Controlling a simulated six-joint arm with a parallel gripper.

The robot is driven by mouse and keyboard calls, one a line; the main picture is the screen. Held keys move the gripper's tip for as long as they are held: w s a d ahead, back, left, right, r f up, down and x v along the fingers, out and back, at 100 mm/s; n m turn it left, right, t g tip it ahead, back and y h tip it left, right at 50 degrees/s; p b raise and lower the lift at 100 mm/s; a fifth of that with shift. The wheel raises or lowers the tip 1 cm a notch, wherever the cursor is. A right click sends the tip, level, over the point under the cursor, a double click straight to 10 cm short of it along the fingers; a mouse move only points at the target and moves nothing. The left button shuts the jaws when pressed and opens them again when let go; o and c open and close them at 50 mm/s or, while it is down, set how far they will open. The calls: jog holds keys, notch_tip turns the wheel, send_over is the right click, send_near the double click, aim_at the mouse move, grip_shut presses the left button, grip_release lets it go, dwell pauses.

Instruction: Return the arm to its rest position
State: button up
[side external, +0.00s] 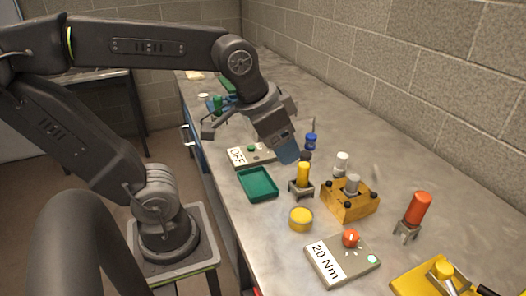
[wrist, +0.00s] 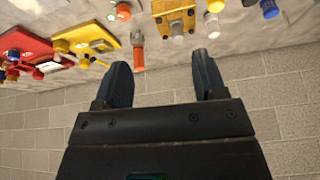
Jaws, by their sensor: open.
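My gripper (side external: 287,149) hangs over the grey workbench (side external: 290,263), above its far side near the blue-capped item, with its blue fingers tilted down. In the wrist view my gripper (wrist: 165,85) has its two dark fingers spread apart with nothing between them. The wrist camera faces the block wall, with the bench items along the top of the picture. My arm is bent and reaches over the bench from its pedestal at the left.
Below the gripper stand a yellow-topped piece (side external: 303,174), a green tray (side external: 258,185) and an OFF box (side external: 250,155). A yellow block (side external: 350,202), a 20 Nm box (side external: 338,262) and a red-handled tool (side external: 417,208) stand nearer. The block wall (side external: 430,80) bounds the bench at right.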

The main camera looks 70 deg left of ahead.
jog(key=shift+s+a+f+n, duration=0.25)
jog(key=shift+s+f, duration=0.35)
jog(key=shift+s, duration=0.2)
jog(key=shift+s+a+f+n, duration=0.1)
jog(key=shift+s+f+n, duration=0.15)
jog(key=shift+s+f, duration=0.4)
jog(key=shift+s+r, duration=0.1)
